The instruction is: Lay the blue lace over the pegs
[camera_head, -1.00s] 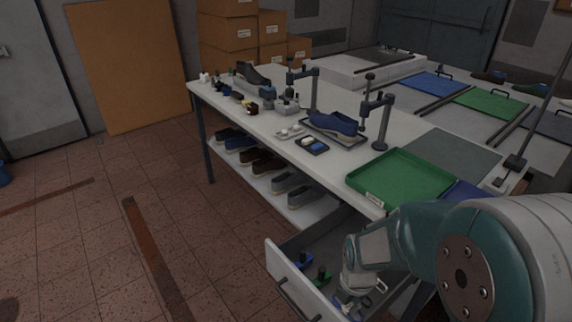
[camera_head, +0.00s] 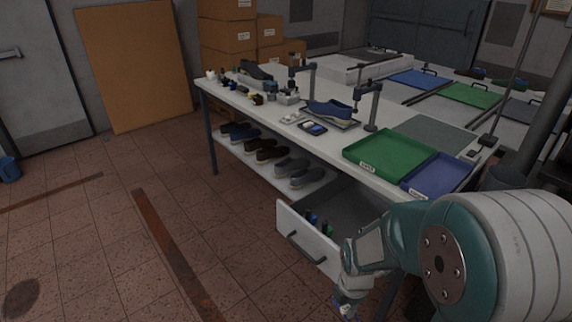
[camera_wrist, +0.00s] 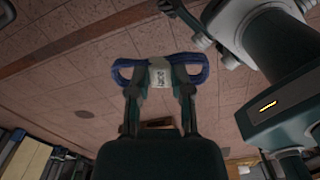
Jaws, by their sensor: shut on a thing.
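The blue lace (camera_wrist: 188,58) is a folded bundle with a white labelled band round its middle. In the wrist view my gripper (camera_wrist: 160,88) is shut on it at the middle, with a blue loop sticking out on each side. In the head view my gripper (camera_head: 346,304) is low at the bottom edge, outside and in front of the open drawer (camera_head: 304,238). Only a small bit of the lace shows there. I cannot make out any pegs for the lace in these views.
The white workbench (camera_head: 290,124) carries a green tray (camera_head: 388,156), a blue tray (camera_head: 437,175) and a blue shoe (camera_head: 330,111) between clamp stands. Shoes stand on its lower shelf (camera_head: 262,166). Blue and green items lie in the drawer.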

